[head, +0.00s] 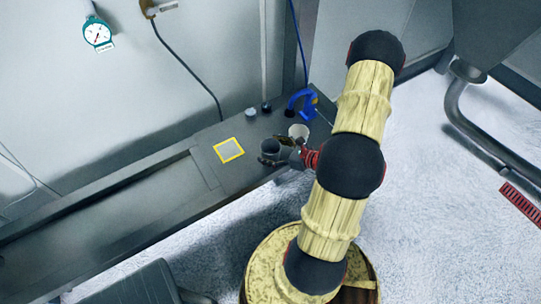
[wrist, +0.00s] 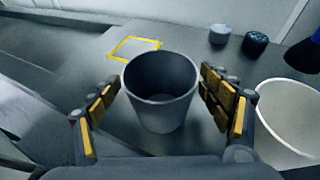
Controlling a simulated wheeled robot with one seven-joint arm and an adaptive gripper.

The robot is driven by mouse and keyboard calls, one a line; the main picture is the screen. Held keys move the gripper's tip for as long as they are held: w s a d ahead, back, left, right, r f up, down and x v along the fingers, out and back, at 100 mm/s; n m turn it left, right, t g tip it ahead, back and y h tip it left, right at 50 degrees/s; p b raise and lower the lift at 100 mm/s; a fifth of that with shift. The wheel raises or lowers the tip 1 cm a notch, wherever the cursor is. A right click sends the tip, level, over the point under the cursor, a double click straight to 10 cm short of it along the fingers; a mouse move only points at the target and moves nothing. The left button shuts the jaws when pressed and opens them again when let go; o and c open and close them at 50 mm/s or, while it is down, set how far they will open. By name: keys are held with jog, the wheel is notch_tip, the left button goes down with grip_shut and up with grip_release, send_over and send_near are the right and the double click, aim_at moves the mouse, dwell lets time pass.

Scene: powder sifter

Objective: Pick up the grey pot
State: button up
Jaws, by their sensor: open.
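The grey pot (wrist: 163,112) stands upright on the grey counter, and its open, dark inside shows from above in the wrist view. My gripper (wrist: 160,103) is open, with one yellow-padded finger on each side of the pot. A gap shows on the left side; on the right the finger is very close to the wall, and I cannot tell if it touches. In the head view the pot (head: 270,147) is small, near the counter's front edge, with my gripper (head: 277,149) at it and partly covering it.
A white pot (wrist: 290,110) stands close to the right of my right finger. Two small lidded jars (wrist: 255,42) and a blue device (head: 302,101) are behind. A yellow-framed square (head: 228,150) lies on the counter to the left, with clear surface around it.

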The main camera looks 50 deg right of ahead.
jog(key=shift+w, duration=0.1)
jog(key=shift+c, duration=1.2)
jog(key=c, duration=1)
